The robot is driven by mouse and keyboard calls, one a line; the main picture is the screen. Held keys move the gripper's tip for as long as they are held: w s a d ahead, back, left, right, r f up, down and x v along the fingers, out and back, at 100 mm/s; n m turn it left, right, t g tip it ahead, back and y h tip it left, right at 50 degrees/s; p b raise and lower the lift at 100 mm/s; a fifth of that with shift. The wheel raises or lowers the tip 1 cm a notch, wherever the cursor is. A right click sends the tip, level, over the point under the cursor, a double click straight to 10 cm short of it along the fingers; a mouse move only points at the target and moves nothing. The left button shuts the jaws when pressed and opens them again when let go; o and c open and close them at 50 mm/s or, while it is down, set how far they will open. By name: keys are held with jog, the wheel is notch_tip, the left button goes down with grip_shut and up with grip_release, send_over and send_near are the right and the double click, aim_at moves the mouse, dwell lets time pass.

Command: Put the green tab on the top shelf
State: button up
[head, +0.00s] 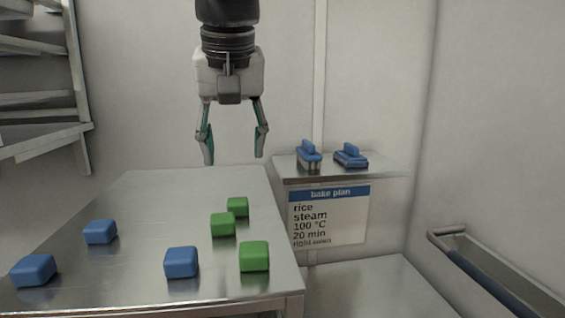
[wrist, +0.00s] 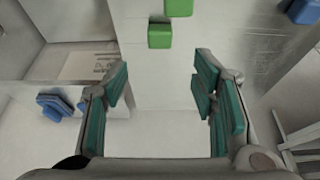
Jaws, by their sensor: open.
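Several coloured blocks lie on the steel table (head: 150,205). Three are green: a far one (head: 238,206), a middle one (head: 222,225) and a near one (head: 254,256) at the right edge. I cannot tell which is meant by the green tab. My gripper (head: 233,160) hangs open and empty above the far end of the table, fingers down. In the wrist view, a green block (wrist: 160,36) lies ahead of the open fingers (wrist: 163,105), apart from them, with another (wrist: 179,7) at the top edge. A rack with shelves (head: 42,100) stands at the far left, partly out of view.
Blue blocks (head: 100,232) (head: 181,262) (head: 33,270) share the table. A small steel ledge (head: 385,166) at the right holds two blue-handled items (head: 308,156) (head: 350,155) above a bake plan sign (head: 327,218). A railed blue-edged fixture (head: 490,275) stands at the right.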

jog(key=s+d+f+m, duration=0.1)
jog(key=s+d+f, duration=0.15)
jog(key=d, duration=0.75)
jog(key=s+d+f, duration=0.2)
jog(key=s+d, duration=0.2)
jog(key=d, duration=0.5)
jog(key=s+d+f+m+t+h, duration=0.1)
jog(key=s+d+f, duration=1)
jog(key=f, duration=0.1)
jog(key=shift+d+f+m, duration=0.15)
jog(key=shift+f+m, duration=0.2)
jog(key=shift+m, duration=0.05)
